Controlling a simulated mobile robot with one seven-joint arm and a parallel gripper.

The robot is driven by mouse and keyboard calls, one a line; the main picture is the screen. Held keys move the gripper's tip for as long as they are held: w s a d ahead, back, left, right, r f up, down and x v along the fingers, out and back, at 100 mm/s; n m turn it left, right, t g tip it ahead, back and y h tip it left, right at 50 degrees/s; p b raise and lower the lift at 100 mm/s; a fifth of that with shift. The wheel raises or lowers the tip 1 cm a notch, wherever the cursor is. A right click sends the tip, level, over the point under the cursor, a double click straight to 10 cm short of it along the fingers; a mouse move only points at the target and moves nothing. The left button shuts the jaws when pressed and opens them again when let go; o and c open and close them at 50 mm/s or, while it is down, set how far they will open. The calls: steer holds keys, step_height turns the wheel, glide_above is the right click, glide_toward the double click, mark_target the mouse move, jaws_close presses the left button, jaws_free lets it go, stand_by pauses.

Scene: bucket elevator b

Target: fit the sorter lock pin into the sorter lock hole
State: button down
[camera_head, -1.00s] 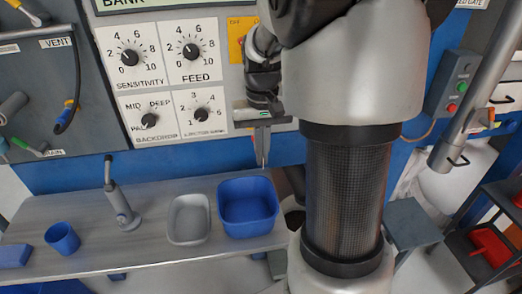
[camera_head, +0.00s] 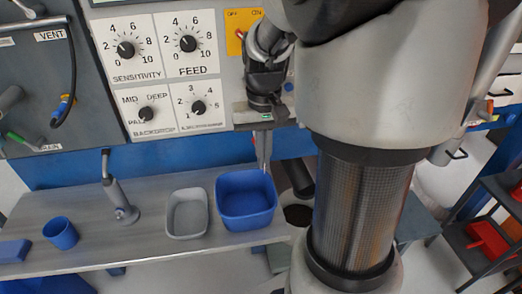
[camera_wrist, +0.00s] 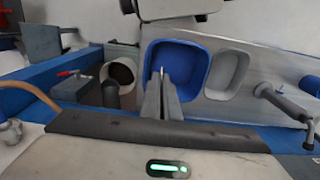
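My gripper (camera_head: 264,152) points down in front of the control panel, and in the head view its tips overlap the far edge of the blue bin. In the wrist view the fingers (camera_wrist: 162,98) are close together. A thin, light metallic tip, which looks like the sorter lock pin (camera_wrist: 161,73), sticks out between them. A thin tip also shows below the fingers in the head view. Most of the pin is hidden by the fingers. I cannot make out the sorter lock hole in either view.
A blue bin (camera_head: 247,222), a grey tray (camera_head: 187,234), a handled tool (camera_head: 121,205) and a blue cup (camera_head: 61,235) stand on the grey bench (camera_head: 150,258). A round-mouthed container (camera_wrist: 118,73) and a dark cylinder (camera_wrist: 110,94) are beside the bin. The control panel (camera_head: 165,75) rises behind.

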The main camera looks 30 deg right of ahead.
steer(key=shift+s, duration=0.2)
step_height(320, 180, up, 10)
steer(key=p, duration=0.8)
steer(key=shift+r, duration=0.25)
steer(key=shift+w, duration=0.1)
steer(key=shift+w+d+p, duration=0.25)
steer(key=shift+w+p, duration=0.1)
steer(key=shift+w, duration=0.6)
steer(key=shift+w+d+p, duration=0.3)
steer(key=shift+w, duration=0.6)
steer(key=shift+w+d+p, duration=0.25)
steer(key=shift+w+p, duration=0.1)
steer(key=shift+w, duration=0.6)
steer(key=shift+w+d+p, duration=0.2)
steer(key=shift+w+p, duration=0.2)
steer(key=shift+w, duration=0.35)
steer(key=shift+w+d+p, duration=0.25)
steer(key=shift+w+p, duration=0.2)
steer(key=shift+w, duration=0.3)
steer(key=shift+w+d+p, duration=0.2)
steer(key=shift+w+p, duration=0.2)
steer(key=shift+w, duration=0.35)
